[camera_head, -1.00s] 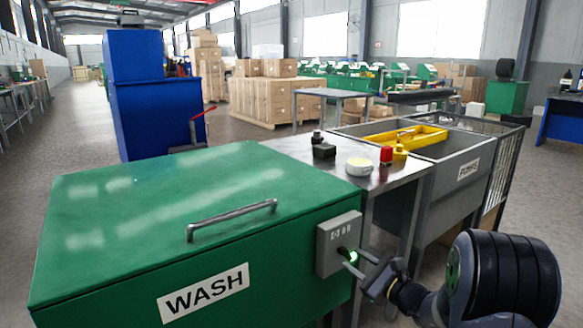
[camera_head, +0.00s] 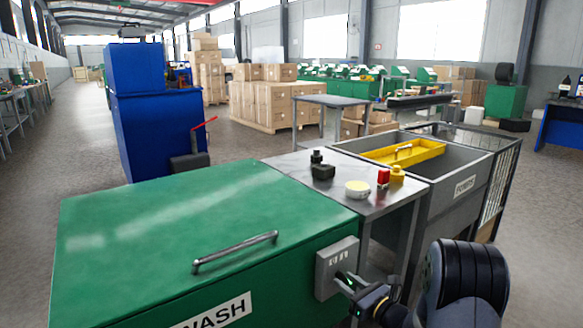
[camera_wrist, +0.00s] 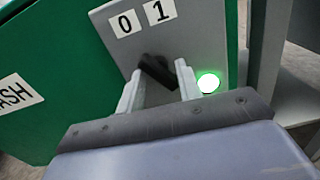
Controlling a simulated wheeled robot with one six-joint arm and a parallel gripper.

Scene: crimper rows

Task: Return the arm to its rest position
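My gripper (camera_head: 346,284) is at the grey switch box (camera_head: 336,266) on the front right corner of the green WASH cabinet (camera_head: 150,235). In the wrist view my gripper (camera_wrist: 160,80) has its two pale fingers spread apart. A black knob (camera_wrist: 157,70) sits between and just beyond the fingertips, set at a slant. Whether a finger touches it I cannot tell. The labels 0 and 1 (camera_wrist: 143,17) are above the knob. A round lamp (camera_wrist: 208,83) to its right glows green. My arm reaches in from the lower right.
A blue cabinet (camera_head: 155,130) stands behind. Open floor lies at the left.

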